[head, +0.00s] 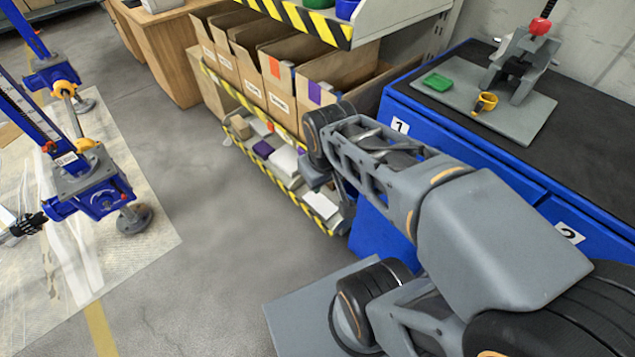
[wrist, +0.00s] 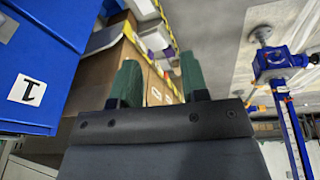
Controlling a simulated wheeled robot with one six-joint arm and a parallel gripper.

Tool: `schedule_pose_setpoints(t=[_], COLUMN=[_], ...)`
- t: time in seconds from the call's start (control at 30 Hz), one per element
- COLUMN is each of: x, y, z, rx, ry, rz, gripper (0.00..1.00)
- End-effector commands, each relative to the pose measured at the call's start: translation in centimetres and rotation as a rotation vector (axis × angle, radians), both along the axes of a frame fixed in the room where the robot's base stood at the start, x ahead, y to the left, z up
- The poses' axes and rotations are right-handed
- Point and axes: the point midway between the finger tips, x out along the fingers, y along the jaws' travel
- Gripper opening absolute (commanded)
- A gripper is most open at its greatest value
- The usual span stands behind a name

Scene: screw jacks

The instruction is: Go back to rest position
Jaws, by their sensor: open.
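My gripper (wrist: 160,82) shows in the wrist view as two green fingers, spread apart with nothing between them. In the head view my arm reaches over the right side beside the blue cabinet, and the fingers cannot be made out there. Beyond the fingers in the wrist view are cardboard bins (wrist: 153,88) of the shelf; no contact shows.
A blue cabinet (head: 455,133) with a dark top stands close on the right. The shelf's cardboard bins (head: 285,85) are behind my arm. Blue screw jacks (head: 95,185) stand on a pale mat (head: 150,215) at left. Grey floor (head: 215,225) between is clear.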

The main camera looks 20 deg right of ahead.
Motion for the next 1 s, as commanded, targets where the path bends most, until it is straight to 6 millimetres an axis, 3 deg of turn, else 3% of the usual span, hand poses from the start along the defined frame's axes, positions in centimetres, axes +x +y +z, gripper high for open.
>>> schedule_pose_setpoints(t=[0.13, 0.43, 0.7, 0.8, 1.0], x=[-0.5, -0.6, -0.7, -0.7, -0.8], y=[1.8, 1.9, 2.0, 2.0, 2.0], z=[-0.7, -0.5, 5.3, 6.3, 6.4], rx=[0.092, 0.101, 0.099, 0.098, 0.099], ry=[-0.039, -0.041, -0.073, -0.082, -0.083], rz=[-0.087, -0.099, -0.088, -0.084, -0.084], gripper=[0.41, 0.41, 0.41, 0.41, 0.41])
